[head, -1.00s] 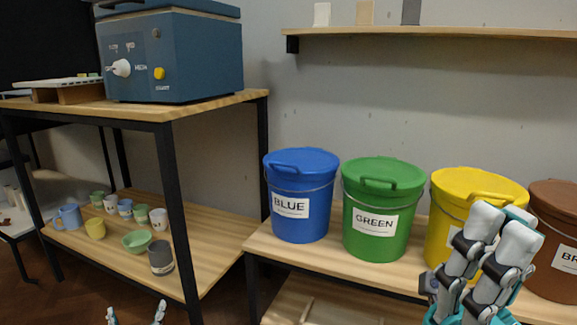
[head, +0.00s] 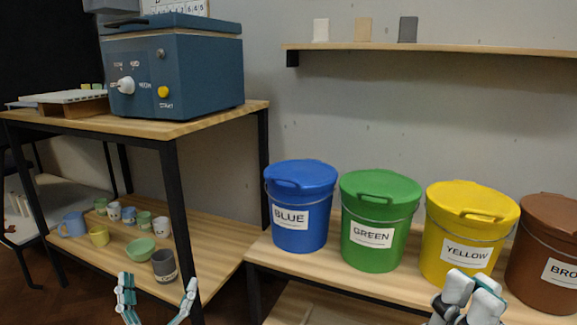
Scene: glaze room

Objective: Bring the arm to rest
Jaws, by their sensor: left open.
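My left gripper (head: 157,287) shows at the bottom left of the head view, in front of the lower wooden shelf. Its two teal and white fingers are spread apart with nothing between them. My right gripper (head: 468,294) shows at the bottom right, in front of the yellow bucket (head: 470,215). Its pale fingers look close together, and I cannot tell whether they are shut. I see nothing held in it.
Blue (head: 301,205), green (head: 376,225) and brown (head: 545,255) lidded buckets stand beside the yellow one on a wooden bench. Several cups, a grey cup (head: 164,266) and a green bowl (head: 140,251) stand on the lower shelf, below a blue kiln (head: 175,65).

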